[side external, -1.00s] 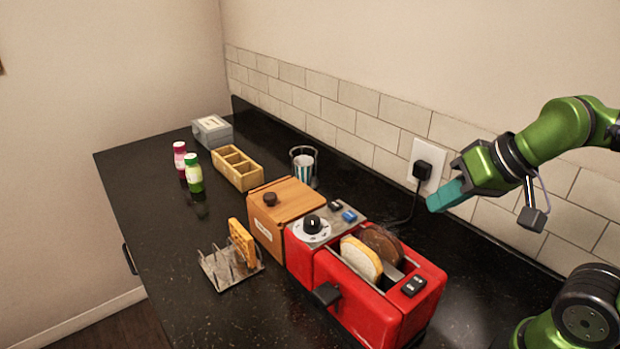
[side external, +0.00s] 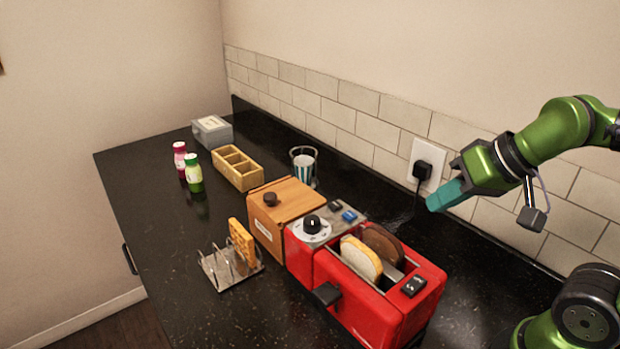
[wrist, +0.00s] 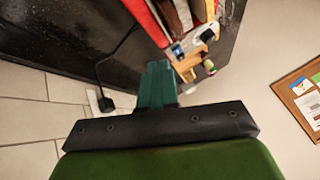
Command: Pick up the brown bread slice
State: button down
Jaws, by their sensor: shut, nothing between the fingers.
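The brown bread slice (side external: 382,243) stands upright in the rear slot of the red toaster (side external: 372,304), its top above the slot. A pale bread slice (side external: 361,258) stands in the front slot beside it. My gripper (side external: 433,204) is shut and empty, above and to the right of the toaster, near the wall outlet. In the wrist view the teal fingers (wrist: 157,72) are together, and the brown slice (wrist: 184,14) shows only partly at the top edge.
A black plug (side external: 422,170) sits in the wall outlet, its cord running down behind the toaster. A wooden box (side external: 284,212) adjoins the toaster's left end. A wire rack (side external: 222,268) holds a waffle-like slice (side external: 241,242).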

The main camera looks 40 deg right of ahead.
jog(key=c, duration=1)
grip_release()
jog(key=shift+c, duration=0.2)
notch_tip(320, 180, up, 9)
jog(key=n+g+h, duration=0.2)
jog(key=n+g, duration=0.2)
jog(key=g, duration=0.3)
send_over(384, 234)
jog(key=s, duration=0.1)
jog(key=f, duration=1.1)
jog(key=shift+d, duration=0.3)
jog(key=shift+w+a+f, duration=0.1)
jog(key=shift+w+f, duration=0.05)
jog(key=shift+f, duration=0.75)
jog(key=shift+w+a+f, duration=0.1)
jog(key=shift+w+f, duration=0.1)
jog(key=shift+f, duration=0.75)
jog(key=shift+w+a+f, duration=0.1)
jog(key=shift+w+f, duration=0.05)
jog(key=shift+f, duration=0.75)
